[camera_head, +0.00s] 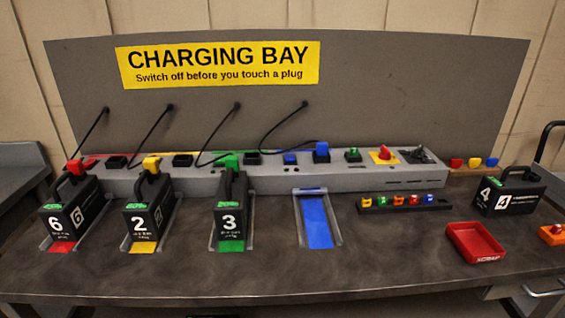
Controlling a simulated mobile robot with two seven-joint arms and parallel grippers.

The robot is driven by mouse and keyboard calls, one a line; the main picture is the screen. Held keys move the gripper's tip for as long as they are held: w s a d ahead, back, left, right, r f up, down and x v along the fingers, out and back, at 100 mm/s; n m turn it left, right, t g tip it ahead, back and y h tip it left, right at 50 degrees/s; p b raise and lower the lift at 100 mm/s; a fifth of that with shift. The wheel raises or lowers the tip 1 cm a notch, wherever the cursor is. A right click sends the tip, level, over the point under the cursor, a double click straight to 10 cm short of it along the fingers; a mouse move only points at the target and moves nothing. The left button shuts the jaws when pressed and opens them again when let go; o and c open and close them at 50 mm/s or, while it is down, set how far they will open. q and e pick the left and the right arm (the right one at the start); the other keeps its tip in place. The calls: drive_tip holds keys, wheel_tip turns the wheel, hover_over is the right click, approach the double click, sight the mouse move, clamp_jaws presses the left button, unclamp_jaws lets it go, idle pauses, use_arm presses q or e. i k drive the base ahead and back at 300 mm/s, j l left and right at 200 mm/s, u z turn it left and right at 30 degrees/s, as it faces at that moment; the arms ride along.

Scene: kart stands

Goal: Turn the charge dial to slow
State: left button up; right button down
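A black knob (419,153) on a dark plate sits at the right end of the grey charging console (345,180); it looks like the charge dial. Its markings are too small to read, so I cannot tell its setting. Left of it is a red knob (384,152) on a yellow plate, and further left a small green knob (353,153). Neither of my grippers is in view, and nothing touches the knobs.
Batteries 6 (84,212), 2 (155,215) and 3 (230,215) stand in bays; the blue bay (317,222) is empty. Battery 4 (510,200), a red tray (474,243) and a rack of coloured pieces (370,208) lie right. The front table strip is clear.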

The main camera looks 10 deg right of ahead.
sight(416, 154)
drive_tip(key=k+l+z, duration=0.25)
drive_tip(key=l+z, duration=0.2)
drive_tip(key=l, duration=0.2)
drive_tip(key=k+l+z, duration=0.25)
drive_tip(key=i+l, duration=0.1)
